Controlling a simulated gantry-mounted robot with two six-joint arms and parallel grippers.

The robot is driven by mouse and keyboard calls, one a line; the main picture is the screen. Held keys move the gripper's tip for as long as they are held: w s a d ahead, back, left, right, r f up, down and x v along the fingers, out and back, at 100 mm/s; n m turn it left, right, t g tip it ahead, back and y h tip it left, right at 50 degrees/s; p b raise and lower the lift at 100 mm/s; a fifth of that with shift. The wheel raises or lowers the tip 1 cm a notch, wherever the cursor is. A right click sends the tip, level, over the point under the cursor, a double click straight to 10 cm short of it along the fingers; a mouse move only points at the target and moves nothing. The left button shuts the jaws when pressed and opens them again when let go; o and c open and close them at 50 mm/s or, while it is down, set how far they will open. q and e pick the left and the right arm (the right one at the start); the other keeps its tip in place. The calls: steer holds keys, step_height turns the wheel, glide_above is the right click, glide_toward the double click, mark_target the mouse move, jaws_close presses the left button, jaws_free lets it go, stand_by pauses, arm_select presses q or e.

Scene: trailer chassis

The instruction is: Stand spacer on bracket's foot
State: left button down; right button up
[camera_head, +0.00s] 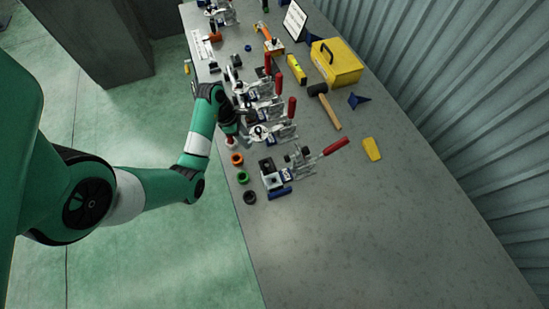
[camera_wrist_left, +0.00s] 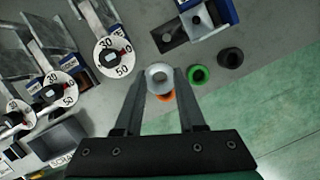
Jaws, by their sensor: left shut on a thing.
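My left gripper (camera_head: 230,138) is over the table's left edge, shut on a pale grey ring-shaped spacer (camera_wrist_left: 160,76). In the left wrist view the left gripper (camera_wrist_left: 162,82) holds the spacer between its fingertips, open hole toward the camera. A bracket (camera_wrist_left: 197,22) with a pale holed plate and a dark holed part beside it lies beyond the fingers. In the head view the bracket (camera_head: 272,180) sits at the near end of the clamp row, apart from the gripper. I cannot tell which part is its foot. My right gripper is not in view.
Orange (camera_head: 237,159), green (camera_head: 243,177) and black (camera_head: 250,197) rings lie along the table's left edge. A red-handled clamp (camera_head: 333,147) stands right of the bracket. More clamps and dials (camera_wrist_left: 115,57) crowd the far side. The near table is clear.

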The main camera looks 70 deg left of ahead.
arm_select(q)
steer(key=w+d+f+b, duration=0.4)
steer(key=d+b, duration=0.1)
steer(key=d, duration=0.2)
steer(key=b, duration=0.6)
glide_toward(277, 180)
steer(key=shift+w+a+f, duration=0.35)
steer(key=shift+w+f, duration=0.05)
steer(key=shift+f, duration=0.2)
steer(key=shift+w+d, duration=0.2)
steer(key=shift+d, duration=0.05)
steer(key=shift+s+b+x, duration=0.25)
steer(key=shift+b+x, duration=0.9)
steer(key=shift+b, duration=0.1)
steer(key=shift+s+b+x, duration=0.25)
steer(key=shift+b+x, duration=0.9)
steer(key=shift+b, duration=0.05)
steer(key=c, duration=0.5)
jaws_free()
steer(key=shift+d+f, duration=0.1)
steer(key=p+v, duration=1.2)
steer(key=p, duration=0.1)
steer(key=shift+r, duration=0.35)
